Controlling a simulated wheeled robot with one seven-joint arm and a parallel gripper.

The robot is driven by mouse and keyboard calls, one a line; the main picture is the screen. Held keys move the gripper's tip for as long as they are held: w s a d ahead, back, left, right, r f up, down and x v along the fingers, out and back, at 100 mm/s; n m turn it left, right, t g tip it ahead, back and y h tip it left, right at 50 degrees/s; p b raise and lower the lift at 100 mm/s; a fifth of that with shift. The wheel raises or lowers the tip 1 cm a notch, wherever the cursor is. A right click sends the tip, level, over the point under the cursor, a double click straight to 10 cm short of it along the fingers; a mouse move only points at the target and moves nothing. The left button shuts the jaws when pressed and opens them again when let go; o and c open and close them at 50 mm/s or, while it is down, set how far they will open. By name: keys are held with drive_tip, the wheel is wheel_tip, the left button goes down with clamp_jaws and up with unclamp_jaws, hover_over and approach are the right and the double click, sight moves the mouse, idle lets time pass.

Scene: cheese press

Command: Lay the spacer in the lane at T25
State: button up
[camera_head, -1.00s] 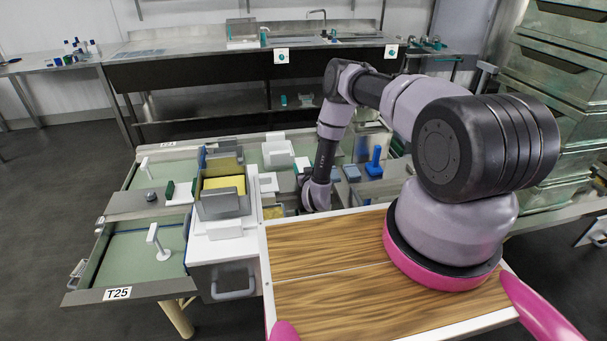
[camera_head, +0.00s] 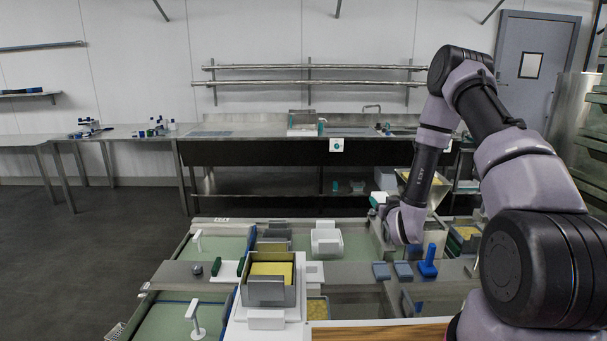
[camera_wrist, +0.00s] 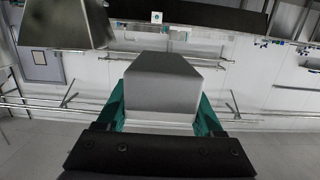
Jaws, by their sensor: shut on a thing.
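My gripper (camera_wrist: 160,112) has teal fingers and is shut on a grey block with a pale lower edge (camera_wrist: 163,78). I cannot tell for sure whether this block is the spacer. In the head view my gripper (camera_head: 380,202) is raised at the right, above the far side of the bench and well away from the lanes. The near left green lane (camera_head: 163,322), the one labelled T25 earlier, is cut off by the picture's bottom edge, and its label is out of view. A white T-shaped post (camera_head: 195,312) stands in it.
A metal tray with a yellow block (camera_head: 270,292) stands right of the lane. A second green lane (camera_head: 220,246) lies behind. Blue blocks (camera_head: 403,270) and a blue handled piece (camera_head: 428,262) sit at the right. A metal hopper (camera_head: 440,190) is close beside my gripper.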

drive_tip(key=s+r, duration=0.1)
drive_tip(key=d+r, duration=0.1)
drive_tip(key=s+r, duration=0.1)
drive_tip(key=r, duration=0.1)
drive_tip(key=shift+s+d, duration=0.25)
drive_tip(key=shift+s, duration=0.05)
drive_tip(key=s+r, duration=0.2)
drive_tip(key=s, duration=0.3)
hover_over(351, 273)
wheel_tip(351, 273, down, 26)
drive_tip(key=shift+f, duration=0.2)
drive_tip(key=shift+w+f, duration=0.1)
drive_tip(key=shift+f, duration=4.65)
